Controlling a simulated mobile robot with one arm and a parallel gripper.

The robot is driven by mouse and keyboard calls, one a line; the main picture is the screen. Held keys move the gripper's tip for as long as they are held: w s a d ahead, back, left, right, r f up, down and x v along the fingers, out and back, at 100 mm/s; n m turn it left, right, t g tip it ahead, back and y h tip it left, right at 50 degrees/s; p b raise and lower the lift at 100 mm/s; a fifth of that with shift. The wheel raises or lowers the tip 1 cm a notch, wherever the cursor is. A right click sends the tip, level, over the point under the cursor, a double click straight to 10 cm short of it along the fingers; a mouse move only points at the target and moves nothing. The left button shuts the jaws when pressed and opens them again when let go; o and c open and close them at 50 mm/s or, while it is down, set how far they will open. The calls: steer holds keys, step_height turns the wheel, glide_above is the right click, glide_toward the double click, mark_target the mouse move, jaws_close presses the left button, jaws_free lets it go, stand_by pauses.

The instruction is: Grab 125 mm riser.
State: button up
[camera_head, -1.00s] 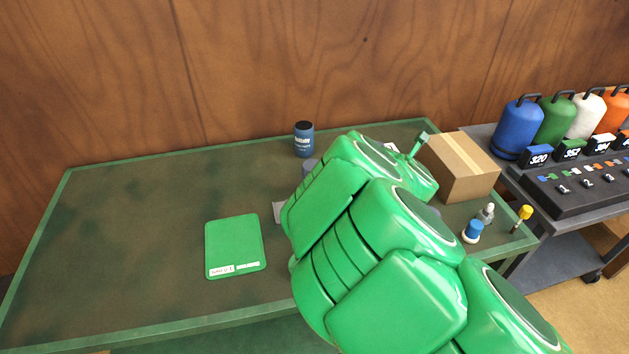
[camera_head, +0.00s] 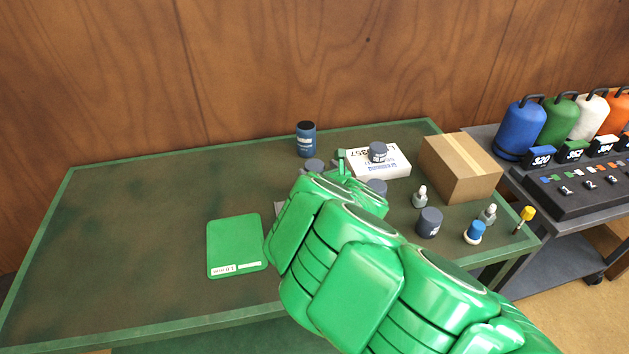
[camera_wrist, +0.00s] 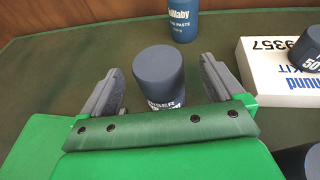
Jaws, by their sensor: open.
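A dark blue-grey cylindrical riser (camera_wrist: 158,70) stands upright between the fingers of my gripper (camera_wrist: 161,66) in the wrist view. Its label reads "RISER", but the size below is cut off by my gripper. The fingers are open, one on each side, with a visible gap at least on the left. In the head view this riser (camera_head: 312,166) shows only its top behind my arm. Other similar risers stand on the white kit box (camera_head: 377,152), beside my wrist (camera_head: 377,187) and at the table's front right (camera_head: 429,222). The one on the box reads "50" in the wrist view (camera_wrist: 308,50).
A blue paste bottle (camera_head: 306,139) stands behind the riser. The white kit box (camera_head: 395,170) lies to the right, with a cardboard box (camera_head: 463,168) beyond. Small bottles (camera_head: 420,197) stand at the right.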

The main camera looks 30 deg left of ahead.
mark_target(312, 161)
steer(key=shift+x, duration=1.9)
steer(key=shift+w+a+f, duration=0.1)
steer(key=shift+w+a, duration=0.2)
steer(key=shift+a, duration=0.35)
jaws_close()
steer(key=shift+r, duration=1.6)
steer(key=s+d+r, duration=0.9)
steer(key=s+r, duration=0.1)
steer(key=shift+s+d, duration=0.15)
steer(key=shift+d, duration=0.1)
